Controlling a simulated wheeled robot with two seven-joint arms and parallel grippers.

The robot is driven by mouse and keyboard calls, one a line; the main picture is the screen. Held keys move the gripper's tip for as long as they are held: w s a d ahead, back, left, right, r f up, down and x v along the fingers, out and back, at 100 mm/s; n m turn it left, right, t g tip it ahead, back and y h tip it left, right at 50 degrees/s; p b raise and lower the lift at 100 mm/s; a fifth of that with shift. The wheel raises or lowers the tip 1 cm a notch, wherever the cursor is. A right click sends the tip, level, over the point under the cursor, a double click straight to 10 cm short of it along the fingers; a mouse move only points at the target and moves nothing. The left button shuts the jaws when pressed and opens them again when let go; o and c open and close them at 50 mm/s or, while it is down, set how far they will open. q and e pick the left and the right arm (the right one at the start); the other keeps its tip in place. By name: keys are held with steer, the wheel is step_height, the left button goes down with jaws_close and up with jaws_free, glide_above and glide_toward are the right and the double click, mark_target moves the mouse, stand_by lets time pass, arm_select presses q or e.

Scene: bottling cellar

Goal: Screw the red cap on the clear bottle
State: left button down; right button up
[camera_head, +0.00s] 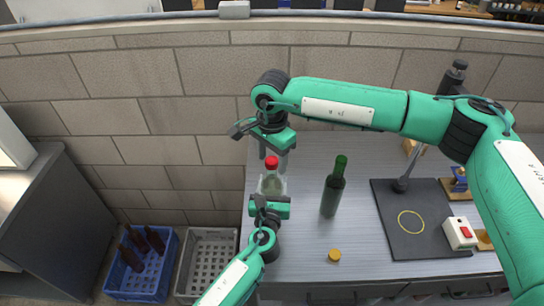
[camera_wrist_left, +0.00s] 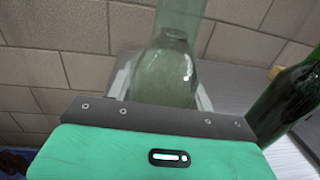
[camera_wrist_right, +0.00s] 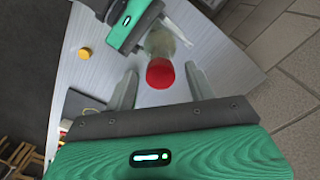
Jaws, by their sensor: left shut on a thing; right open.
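The clear bottle (camera_head: 273,186) stands upright near the left edge of the table. My left gripper (camera_head: 271,198) is shut on its body; the bottle also fills the middle of the left wrist view (camera_wrist_left: 172,72). The red cap (camera_head: 271,162) sits at the top of the bottle's neck; I cannot tell how far it is screwed on. My right gripper (camera_head: 272,152) is open just above it, pointing down. In the right wrist view, the red cap (camera_wrist_right: 160,73) lies between the two spread fingers, with a gap on each side.
A dark green bottle with a green cap (camera_head: 333,188) stands to the right of the clear bottle. A yellow cap (camera_head: 334,255) lies nearer the front. A dark mat (camera_head: 402,240) with a yellow ring and a red-buttoned switch box (camera_head: 460,234) are further right. Crates (camera_head: 208,236) stand below left.

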step_height(320, 180, up, 12)
stand_by(0.5)
arm_select(q)
steer(key=shift+c, duration=2.3)
jaws_free()
steer(key=s+a+b, duration=0.1)
steer(key=s+b, duration=0.2)
steer(key=s, duration=1)
steer(key=shift+s+a, duration=0.2)
steer(key=shift+s, duration=0.2)
arm_select(e)
steer(key=shift+f, duration=1.45)
steer(key=shift+f, duration=0.1)
